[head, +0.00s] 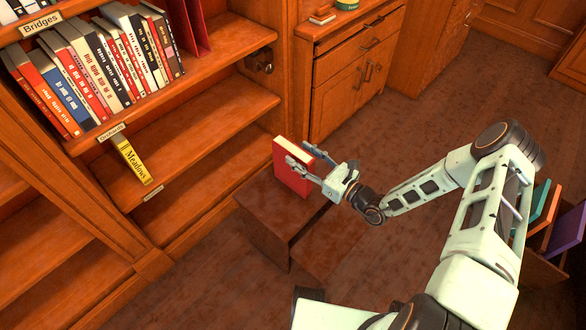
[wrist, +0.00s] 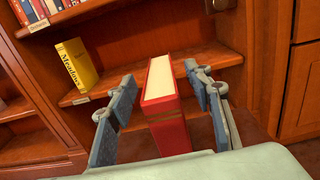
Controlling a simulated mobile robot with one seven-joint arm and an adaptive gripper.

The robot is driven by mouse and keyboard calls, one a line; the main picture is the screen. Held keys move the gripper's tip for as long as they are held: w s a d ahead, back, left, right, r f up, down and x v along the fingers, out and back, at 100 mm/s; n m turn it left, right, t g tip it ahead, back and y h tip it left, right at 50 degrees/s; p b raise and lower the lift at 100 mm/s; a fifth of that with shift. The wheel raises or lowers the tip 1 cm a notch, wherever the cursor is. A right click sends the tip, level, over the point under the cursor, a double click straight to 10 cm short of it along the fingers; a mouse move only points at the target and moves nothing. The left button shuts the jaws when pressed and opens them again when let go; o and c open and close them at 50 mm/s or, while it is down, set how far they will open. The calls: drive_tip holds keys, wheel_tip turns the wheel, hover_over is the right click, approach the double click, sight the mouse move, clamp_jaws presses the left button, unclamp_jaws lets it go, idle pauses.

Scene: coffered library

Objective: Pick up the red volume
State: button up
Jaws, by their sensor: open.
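The red volume (head: 292,168) stands upright on a small brown wooden step stool (head: 262,218) in the head view. In the wrist view the red volume (wrist: 168,122) shows its spine and cream top page edges. My gripper (head: 307,163) is open, with its fingers reaching to the book. In the wrist view my gripper (wrist: 165,115) has one finger on each side of the volume, with gaps visible on both sides. The lower part of the book is hidden by my gripper's body in the wrist view.
A bookcase at left holds rows of books and a yellow "Meadows" book (head: 130,159) on a lower shelf (head: 190,140). A wooden cabinet (head: 345,90) stands behind the stool. Coloured books (head: 565,230) stand in a bin at right. Open floor lies around the stool.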

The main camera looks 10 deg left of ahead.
sight(293, 148)
drive_tip(key=x, duration=0.3)
drive_tip(key=shift+w+a+b, duration=0.25)
drive_tip(key=shift+a+b, duration=0.05)
clamp_jaws()
drive_tip(key=shift+r, duration=0.1)
